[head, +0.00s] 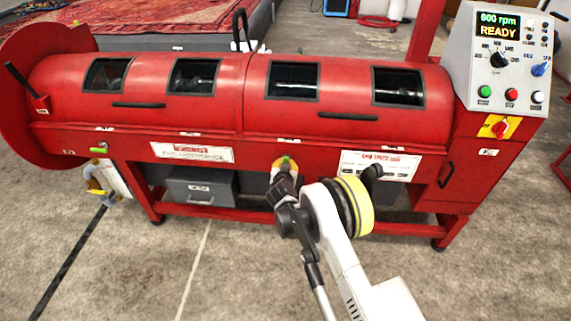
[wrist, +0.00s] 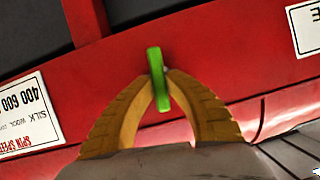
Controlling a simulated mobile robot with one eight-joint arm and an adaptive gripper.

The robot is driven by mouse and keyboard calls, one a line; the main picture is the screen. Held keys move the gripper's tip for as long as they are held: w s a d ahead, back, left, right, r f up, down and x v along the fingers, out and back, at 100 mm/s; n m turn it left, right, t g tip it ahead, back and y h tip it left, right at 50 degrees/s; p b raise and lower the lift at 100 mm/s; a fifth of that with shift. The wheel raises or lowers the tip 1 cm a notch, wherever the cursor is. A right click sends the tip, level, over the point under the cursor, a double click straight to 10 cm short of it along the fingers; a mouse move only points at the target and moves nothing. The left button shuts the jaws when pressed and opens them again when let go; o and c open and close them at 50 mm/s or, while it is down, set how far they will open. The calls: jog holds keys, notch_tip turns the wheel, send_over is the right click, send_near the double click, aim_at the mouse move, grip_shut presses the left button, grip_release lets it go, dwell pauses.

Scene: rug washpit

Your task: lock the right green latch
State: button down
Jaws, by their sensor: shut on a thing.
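The right green latch (head: 286,159) is on the front of the red spinner machine, below the middle of its drum. In the wrist view the green latch (wrist: 156,65) is a narrow bar, standing nearly upright with a slight tilt, against the red frame. My gripper (head: 285,168) is at the latch, and its two tan fingers (wrist: 160,88) are closed on the latch's sides. Part of the latch is hidden between the fingers. A second green latch (head: 99,149) sits at the left end of the machine and lies roughly level.
The red machine (head: 240,125) has two lids with black handles (head: 348,116). A control panel (head: 500,60) at the right reads "600 rpm READY". A grey box (head: 200,185) is under the machine. The concrete floor (head: 140,270) in front is clear.

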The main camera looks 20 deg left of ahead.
jog(key=m+y, duration=0.1)
jog(key=m, duration=0.1)
jog(key=m+y, duration=0.1)
jog(key=m, duration=0.1)
jog(key=shift+d+y, duration=0.2)
jog(key=shift+y, duration=0.2)
dwell(0.4)
jog(key=c, duration=1.4)
grip_release()
jog(key=v, duration=0.7)
jog(key=shift+s+d, duration=0.15)
jog(key=shift+d, duration=0.05)
